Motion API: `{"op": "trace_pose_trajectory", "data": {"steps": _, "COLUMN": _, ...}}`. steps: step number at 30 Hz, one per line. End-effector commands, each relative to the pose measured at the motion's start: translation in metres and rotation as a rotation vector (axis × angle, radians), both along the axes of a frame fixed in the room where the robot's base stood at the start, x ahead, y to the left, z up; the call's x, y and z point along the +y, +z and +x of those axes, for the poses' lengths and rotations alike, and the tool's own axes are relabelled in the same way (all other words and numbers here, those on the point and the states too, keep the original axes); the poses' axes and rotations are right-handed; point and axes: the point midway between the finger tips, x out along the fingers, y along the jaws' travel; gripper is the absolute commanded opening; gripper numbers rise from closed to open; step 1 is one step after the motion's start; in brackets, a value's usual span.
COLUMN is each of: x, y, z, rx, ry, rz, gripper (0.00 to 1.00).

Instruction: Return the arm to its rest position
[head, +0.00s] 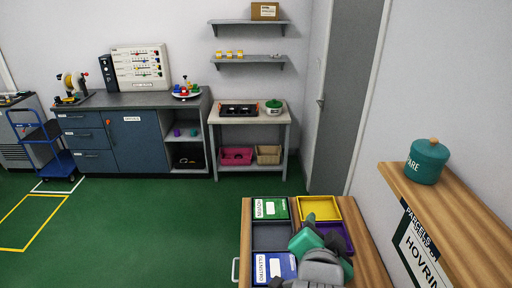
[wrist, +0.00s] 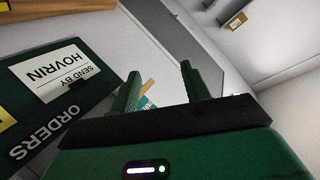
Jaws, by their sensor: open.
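My arm (head: 318,262), teal and grey, is folded over the wooden table at the bottom of the head view. My gripper (wrist: 160,74) shows in the wrist view with its two dark green fingers apart. Nothing is held between them. In the head view I cannot clearly make out the fingers. The wrist view looks tilted toward the walls, with a door-like panel beyond the fingers.
A wall shelf (head: 444,222) at right carries a teal canister (head: 428,162). A dark sign (wrist: 75,75) shows at left in the wrist view. Green floor left of the table is clear.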

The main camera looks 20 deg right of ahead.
Motion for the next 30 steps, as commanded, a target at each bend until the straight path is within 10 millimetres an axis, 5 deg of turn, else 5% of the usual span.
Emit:
{"op": "trace_pose_trajectory", "data": {"steps": 3, "x": 0.068, "y": 0.086, "z": 0.002, "rx": -0.155, "ry": 0.183, "rz": -0.229, "gripper": 0.46}}
{"op": "trace_pose_trajectory", "data": {"steps": 7, "x": 0.145, "y": 0.173, "z": -0.023, "rx": -0.346, "ry": 0.335, "rz": -0.486, "gripper": 0.46}}
{"op": "trace_pose_trajectory", "data": {"steps": 14, "x": 0.263, "y": 0.306, "z": -0.131, "rx": -0.737, "ry": 0.445, "rz": -0.898, "gripper": 0.46}}
{"op": "trace_pose_trajectory", "data": {"steps": 15, "x": 0.258, "y": 0.348, "z": -0.124, "rx": -0.718, "ry": 0.445, "rz": -0.884, "gripper": 0.46}}
{"op": "trace_pose_trajectory", "data": {"steps": 21, "x": 0.258, "y": 0.414, "z": -0.121, "rx": -0.715, "ry": 0.453, "rz": -0.863, "gripper": 0.46}}
{"op": "trace_pose_trajectory", "data": {"steps": 30, "x": 0.257, "y": 0.421, "z": -0.121, "rx": -0.713, "ry": 0.455, "rz": -0.856, "gripper": 0.46}}
